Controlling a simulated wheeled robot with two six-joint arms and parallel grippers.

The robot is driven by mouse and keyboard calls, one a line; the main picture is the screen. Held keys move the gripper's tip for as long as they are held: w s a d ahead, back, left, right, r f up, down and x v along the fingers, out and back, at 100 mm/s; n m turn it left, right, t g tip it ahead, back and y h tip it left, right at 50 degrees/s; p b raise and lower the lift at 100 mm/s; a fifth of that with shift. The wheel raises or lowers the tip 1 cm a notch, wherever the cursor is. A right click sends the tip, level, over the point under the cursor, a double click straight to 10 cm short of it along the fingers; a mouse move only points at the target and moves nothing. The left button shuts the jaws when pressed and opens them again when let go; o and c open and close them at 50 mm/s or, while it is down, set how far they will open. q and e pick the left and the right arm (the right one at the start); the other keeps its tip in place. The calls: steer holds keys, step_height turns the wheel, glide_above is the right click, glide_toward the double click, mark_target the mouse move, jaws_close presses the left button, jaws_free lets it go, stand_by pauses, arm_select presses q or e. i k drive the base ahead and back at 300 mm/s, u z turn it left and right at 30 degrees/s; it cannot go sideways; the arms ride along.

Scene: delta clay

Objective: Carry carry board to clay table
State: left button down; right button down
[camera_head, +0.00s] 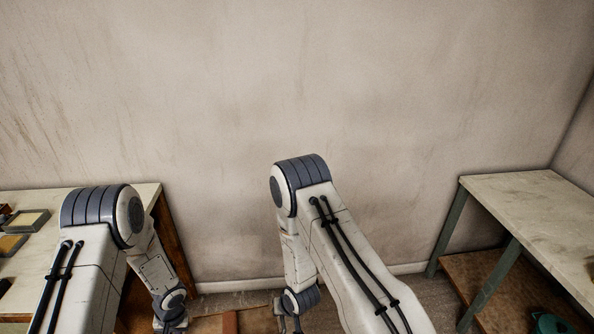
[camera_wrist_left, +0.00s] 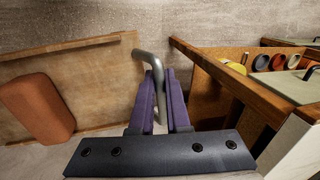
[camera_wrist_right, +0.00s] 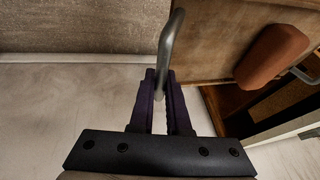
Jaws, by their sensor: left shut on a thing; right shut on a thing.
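The carry board (camera_head: 258,318) is a brown wooden board with a raised rim and a grey metal handle at each end. It shows only partly at the bottom of the head view, between my arms. A reddish-brown clay block (camera_wrist_left: 36,106) lies on it. My left gripper (camera_wrist_left: 161,78) is shut on one bent metal handle (camera_wrist_left: 148,62). My right gripper (camera_wrist_right: 161,78) is shut on the opposite handle (camera_wrist_right: 170,45). Which table is the clay table, I cannot tell.
A pale-topped table (camera_head: 130,195) with small trays (camera_head: 27,221) stands at the left, close to my left arm. Another pale-topped table (camera_head: 520,195) with green legs and a lower shelf stands at the right. A bare wall (camera_head: 300,90) is ahead. Some floor shows between the tables.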

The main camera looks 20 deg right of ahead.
mark_target(536, 217)
steer(key=z, duration=0.1)
steer(key=i, duration=1.05)
steer(key=z, duration=0.55)
steer(key=i, duration=0.75)
steer(key=z, duration=1.25)
steer(key=i, duration=0.55)
steer(key=z, duration=0.55)
